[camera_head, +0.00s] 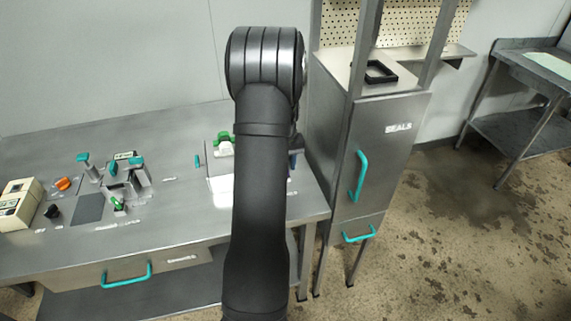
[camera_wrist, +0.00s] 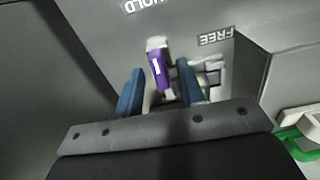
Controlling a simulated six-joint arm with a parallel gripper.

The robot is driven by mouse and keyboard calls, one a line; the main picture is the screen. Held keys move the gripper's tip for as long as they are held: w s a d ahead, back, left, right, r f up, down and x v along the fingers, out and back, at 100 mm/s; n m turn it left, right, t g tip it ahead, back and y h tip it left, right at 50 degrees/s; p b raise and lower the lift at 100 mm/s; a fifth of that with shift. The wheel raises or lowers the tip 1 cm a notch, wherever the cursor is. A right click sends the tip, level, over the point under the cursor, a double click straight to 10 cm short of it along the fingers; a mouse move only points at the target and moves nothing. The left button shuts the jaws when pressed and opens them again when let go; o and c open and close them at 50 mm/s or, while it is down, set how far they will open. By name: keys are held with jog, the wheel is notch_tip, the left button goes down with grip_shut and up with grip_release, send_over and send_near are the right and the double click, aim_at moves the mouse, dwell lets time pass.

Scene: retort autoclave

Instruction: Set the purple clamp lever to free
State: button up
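The purple clamp lever (camera_wrist: 158,68) shows in the wrist view, with a pale tip and a white mark on it. Its tip points up the picture, leaning slightly toward the HOLD label (camera_wrist: 145,4); the FREE label (camera_wrist: 216,36) is to its right. My gripper (camera_wrist: 160,80) has its two blue fingers apart, one on each side of the lever, with narrow gaps showing. The lever's base is partly hidden by the gripper. In the head view my arm hides most of the lever; a bit of my gripper (camera_head: 296,150) shows at the arm's right edge.
A green-handled part (camera_wrist: 296,146) lies right of my gripper in the wrist view. In the head view, a green-topped fixture (camera_head: 224,140) stands left of my arm. The SEALS cabinet (camera_head: 385,150) rises close on the right. Teal-handled fixtures (camera_head: 120,180) stand on the bench's left.

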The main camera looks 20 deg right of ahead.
grip_shut()
jog(key=shift+m, duration=0.3)
jog(key=m, duration=0.3)
jog(key=shift+m, duration=0.3)
jog(key=m, duration=0.9)
jog(key=shift+m, duration=2.2)
